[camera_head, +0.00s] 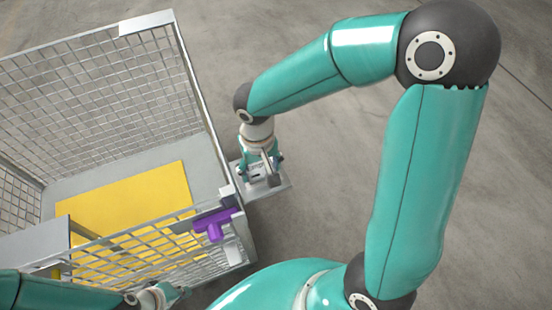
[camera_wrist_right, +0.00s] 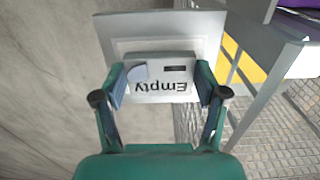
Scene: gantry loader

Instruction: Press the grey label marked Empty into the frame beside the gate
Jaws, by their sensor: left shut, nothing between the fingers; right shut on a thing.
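The grey label marked Empty (camera_wrist_right: 160,88) lies between the two fingers of my right gripper (camera_wrist_right: 161,82), its text upside down in the right wrist view. In the head view my right gripper (camera_head: 262,164) points down beside the cage corner. Just beyond the label is a light grey plate with a paler frame (camera_wrist_right: 120,46); the plate (camera_head: 283,188) also shows in the head view at the cage corner. The label overlaps the frame's near part; I cannot tell whether they touch. My left gripper (camera_head: 170,293) is shut and empty at the bottom left, partly cut off.
The mesh cage (camera_head: 118,60) stands at the left with a yellow sheet (camera_head: 130,200) on its floor. A purple handle (camera_head: 214,224) sits on the front mesh gate (camera_head: 140,255). Cage posts stand close to the plate. The concrete floor to the right is clear.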

